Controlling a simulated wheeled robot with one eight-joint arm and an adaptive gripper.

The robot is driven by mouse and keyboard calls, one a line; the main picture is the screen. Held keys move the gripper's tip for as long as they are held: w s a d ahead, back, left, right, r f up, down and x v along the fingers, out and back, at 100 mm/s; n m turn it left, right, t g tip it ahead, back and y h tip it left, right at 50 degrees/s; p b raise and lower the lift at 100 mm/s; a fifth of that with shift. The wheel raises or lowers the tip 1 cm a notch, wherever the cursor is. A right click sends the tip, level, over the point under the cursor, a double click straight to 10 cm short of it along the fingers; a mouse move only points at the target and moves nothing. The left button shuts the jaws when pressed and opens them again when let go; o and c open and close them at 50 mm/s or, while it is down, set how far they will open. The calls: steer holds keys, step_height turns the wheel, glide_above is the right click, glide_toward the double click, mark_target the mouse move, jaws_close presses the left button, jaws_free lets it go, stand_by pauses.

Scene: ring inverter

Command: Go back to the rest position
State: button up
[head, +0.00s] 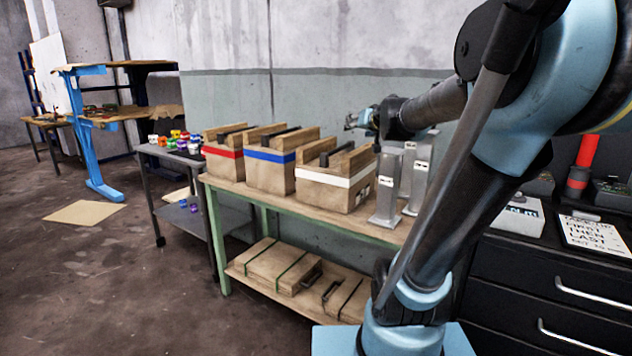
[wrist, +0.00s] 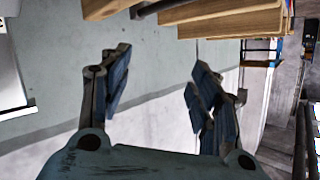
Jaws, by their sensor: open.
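My gripper (head: 362,119) is at the end of my raised arm in the head view, above the right end of the wooden bench. Its two fingers stand apart in the wrist view (wrist: 158,85), with nothing between them. My arm crosses the right side of the head view and hides part of the bench's right end.
Wooden boxes with a red band (head: 223,160), a blue band (head: 269,172) and a white band (head: 335,184) stand on the bench (head: 300,209). Grey metal posts (head: 386,185) stand right of them. A black drawer cabinet (head: 540,275) is at right. The floor at left is mostly clear.

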steer(key=s+a+f+n+g, duration=0.15)
steer(key=s+f+g, duration=0.25)
steer(key=s+f, duration=0.55)
steer(key=s+a+f+g, duration=0.3)
steer(key=s+f+g, duration=0.1)
steer(key=s+f, duration=0.55)
steer(key=s+d+f+g+h, duration=0.1)
steer(key=s+d+f+g, duration=0.1)
steer(key=s+d+f, duration=0.3)
steer(key=s+d+f+m+g+h, duration=0.1)
steer(key=s+d+f+h, duration=0.1)
steer(key=s+d+f, duration=0.3)
steer(key=s, duration=0.4)
steer(key=shift+d+g, duration=0.15)
steer(key=shift+g, duration=0.25)
